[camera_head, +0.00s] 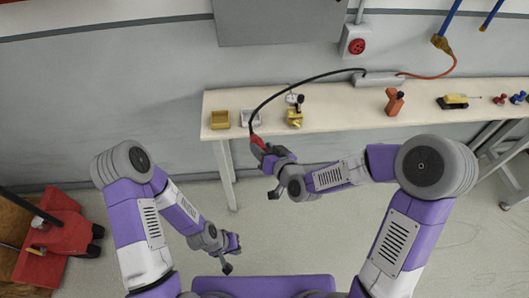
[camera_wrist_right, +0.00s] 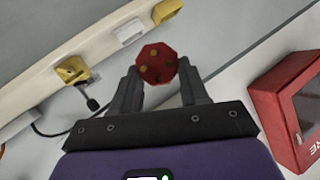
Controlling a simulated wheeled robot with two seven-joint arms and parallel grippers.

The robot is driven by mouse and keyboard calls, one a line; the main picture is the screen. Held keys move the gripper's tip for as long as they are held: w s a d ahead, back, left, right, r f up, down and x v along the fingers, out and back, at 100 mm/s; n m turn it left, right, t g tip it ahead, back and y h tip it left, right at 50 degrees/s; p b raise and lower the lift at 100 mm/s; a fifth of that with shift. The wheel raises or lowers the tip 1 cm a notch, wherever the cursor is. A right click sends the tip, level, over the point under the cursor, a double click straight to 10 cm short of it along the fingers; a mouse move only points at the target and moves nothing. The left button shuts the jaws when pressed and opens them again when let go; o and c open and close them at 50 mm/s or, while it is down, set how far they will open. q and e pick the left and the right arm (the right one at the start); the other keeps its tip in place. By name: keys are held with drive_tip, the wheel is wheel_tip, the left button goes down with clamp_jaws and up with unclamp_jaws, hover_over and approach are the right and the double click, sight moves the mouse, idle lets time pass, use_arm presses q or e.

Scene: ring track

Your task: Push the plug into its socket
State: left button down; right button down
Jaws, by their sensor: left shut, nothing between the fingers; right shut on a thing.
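The red plug (camera_head: 256,140) is held by my right gripper (camera_head: 264,148), in front of the bench's front edge. In the right wrist view the plug (camera_wrist_right: 157,63) sits between the tips of the right gripper (camera_wrist_right: 158,82), its round face with brass pins showing. A black cable (camera_head: 282,88) arches from the plug to a grey power strip (camera_head: 380,79) on the bench. The red socket (camera_head: 356,46) is in a pale box on the wall, up and right of the plug and well apart from it. My left gripper (camera_head: 232,253) is shut and empty, low over the floor.
The bench (camera_head: 345,120) carries a yellow bin (camera_head: 220,119), a grey bin (camera_head: 250,117), yellow-black items (camera_head: 294,117), an orange tool (camera_head: 394,101) and a yellow meter (camera_head: 453,102). A red machine (camera_head: 55,235) stands at left. A red cabinet (camera_wrist_right: 288,105) shows in the wrist view.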

sight(262, 146)
drive_tip(key=r+m+h, duration=0.1)
drive_tip(key=r+m+t+h, duration=0.1)
drive_tip(key=m+h, duration=0.1)
drive_tip(key=r+m+t+h, duration=0.1)
drive_tip(key=h, duration=0.1)
drive_tip(key=shift+w+a+r+m, duration=0.3)
drive_tip(key=shift+w+a, duration=0.1)
drive_tip(key=shift+w+r+m+h, duration=0.1)
drive_tip(key=shift+r+m+h, duration=0.45)
drive_tip(key=shift+m+h, duration=0.4)
drive_tip(key=shift+d, duration=0.1)
drive_tip(key=s+d+f+n+g+y, duration=0.1)
drive_tip(key=d+f+n+g+y, duration=0.1)
drive_tip(key=f+n+g+y, duration=0.3)
drive_tip(key=s+d+f+n+g+y, duration=0.1)
drive_tip(key=s+f+n+g+y, duration=0.1)
drive_tip(key=f+n+g+y, duration=0.2)
drive_tip(key=shift+d+f+n+g+y, duration=0.4)
drive_tip(key=shift+n+g+y, duration=1.7)
drive_tip(key=shift+n, duration=2.15)
